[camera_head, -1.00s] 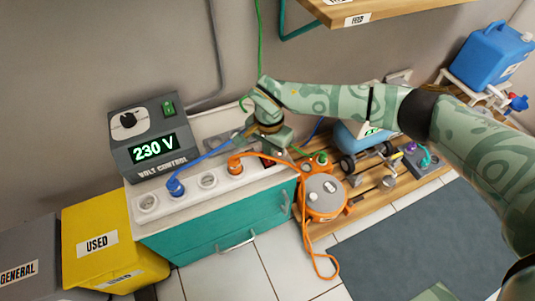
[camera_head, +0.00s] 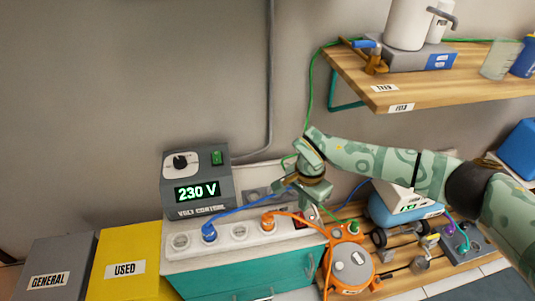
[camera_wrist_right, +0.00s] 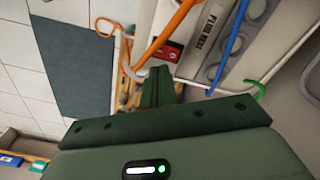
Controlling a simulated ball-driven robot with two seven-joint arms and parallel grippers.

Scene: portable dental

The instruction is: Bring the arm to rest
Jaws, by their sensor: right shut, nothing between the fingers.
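My right arm comes in from the right in the head view, with patterned pale green links. Its gripper (camera_head: 317,193) is over the right end of the white socket strip (camera_head: 240,232). In the right wrist view the dark green fingers (camera_wrist_right: 160,82) are together with nothing between them. The gripper hides part of the strip's back and of the cables behind it. My left gripper is not in view.
The volt control box (camera_head: 197,185) reads 230 V. A blue plug (camera_head: 208,232) and an orange plug (camera_head: 268,221) sit in the strip. An orange cable reel (camera_head: 350,266) stands right of the teal cabinet (camera_head: 235,278). A wooden shelf (camera_head: 440,83) overhangs the arm.

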